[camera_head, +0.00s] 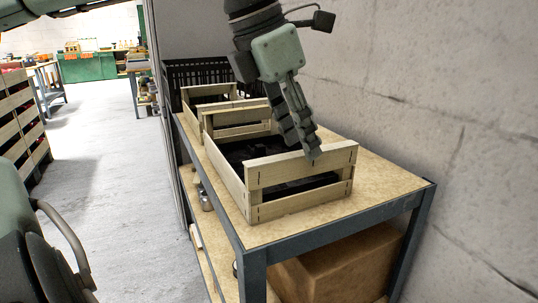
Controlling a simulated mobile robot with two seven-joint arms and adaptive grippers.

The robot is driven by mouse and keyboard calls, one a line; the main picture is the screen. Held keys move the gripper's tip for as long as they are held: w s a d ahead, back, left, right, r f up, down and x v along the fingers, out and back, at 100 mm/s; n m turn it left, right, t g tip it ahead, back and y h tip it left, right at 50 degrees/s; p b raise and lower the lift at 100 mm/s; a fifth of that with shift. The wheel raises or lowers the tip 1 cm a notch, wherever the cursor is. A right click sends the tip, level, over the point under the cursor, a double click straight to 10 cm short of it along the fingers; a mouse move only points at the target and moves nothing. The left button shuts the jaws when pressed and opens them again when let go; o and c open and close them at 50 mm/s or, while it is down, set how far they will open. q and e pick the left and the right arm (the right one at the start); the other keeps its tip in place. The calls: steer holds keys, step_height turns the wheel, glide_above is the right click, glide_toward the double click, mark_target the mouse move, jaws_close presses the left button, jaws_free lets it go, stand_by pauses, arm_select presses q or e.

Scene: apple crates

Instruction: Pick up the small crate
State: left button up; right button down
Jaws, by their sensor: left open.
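A small open wooden crate (300,168) with slatted pale sides stands at the front of a wood-topped table with a dark metal frame. Its inside looks dark. A similar wooden crate (189,113) stands behind it, partly hidden; I cannot tell which one the task means. My left gripper (308,146) points down over the front crate, its fingertips at the near top slat in the picture. It is open, with the fingers seen nearly side-on. Whether they touch the slat or straddle it cannot be told. My right gripper is not in view.
A black plastic crate (213,70) stands at the table's far end. The tabletop (385,187) is bare at the right, beside a grey block wall (440,90). A cardboard box (345,270) sits on the lower shelf. The floor at the left is clear, with stacked wooden crates (20,125) beyond.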

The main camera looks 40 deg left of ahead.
mark_target(340, 157)
arm_select(q)
steer(key=shift+x, duration=1.9)
steer(key=shift+w, duration=0.1)
steer(key=shift+f+b, duration=0.25)
steer(key=shift+b, duration=0.1)
steer(key=shift+c, duration=0.2)
jaws_close()
